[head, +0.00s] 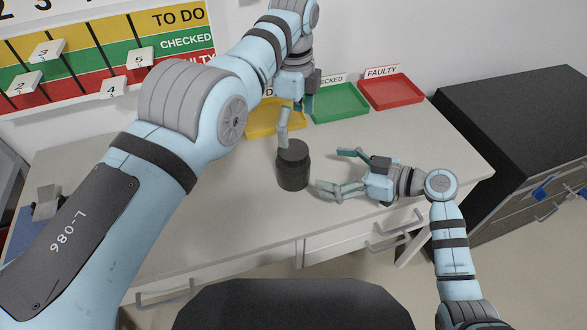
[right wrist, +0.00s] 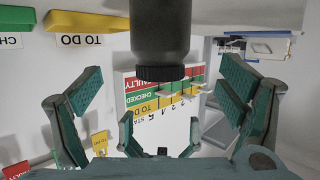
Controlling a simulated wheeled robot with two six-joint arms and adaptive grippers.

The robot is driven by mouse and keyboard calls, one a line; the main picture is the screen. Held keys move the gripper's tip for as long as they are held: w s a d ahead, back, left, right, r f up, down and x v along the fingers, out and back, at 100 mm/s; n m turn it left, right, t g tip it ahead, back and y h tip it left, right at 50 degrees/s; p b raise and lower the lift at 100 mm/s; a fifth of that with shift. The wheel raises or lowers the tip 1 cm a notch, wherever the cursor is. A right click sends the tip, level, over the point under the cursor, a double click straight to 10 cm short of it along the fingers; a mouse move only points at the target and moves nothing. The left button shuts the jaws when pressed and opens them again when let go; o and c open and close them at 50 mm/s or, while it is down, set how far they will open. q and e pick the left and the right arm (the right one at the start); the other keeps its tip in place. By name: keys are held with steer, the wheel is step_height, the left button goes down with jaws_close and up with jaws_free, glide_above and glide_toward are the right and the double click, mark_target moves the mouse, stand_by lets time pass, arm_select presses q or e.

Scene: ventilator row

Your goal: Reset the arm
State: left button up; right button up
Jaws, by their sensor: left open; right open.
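A dark cylindrical jar with a narrower lid (head: 293,168) stands upright on the grey-white worktop (head: 235,213). It also shows upside down at the top middle of the right wrist view (right wrist: 160,35). My left gripper (head: 294,115) is open, pointing down just above and behind the jar in the picture, empty. My right gripper (head: 331,170) is open and low over the worktop, right of the jar, with its fingertips facing it. In the right wrist view its fingers (right wrist: 160,95) spread to either side, with the jar ahead and nothing between them.
Yellow (head: 262,131), green CHECKED (head: 340,117) and red FAULTY (head: 391,92) trays line the worktop's back. A status board (head: 95,62) with numbered tiles hangs on the wall. A dark cabinet (head: 520,110) stands right. The worktop's left middle is clear.

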steer(key=shift+s+d+r, duration=0.2)
steer(key=shift+s+d, duration=0.1)
steer(key=shift+d, duration=0.25)
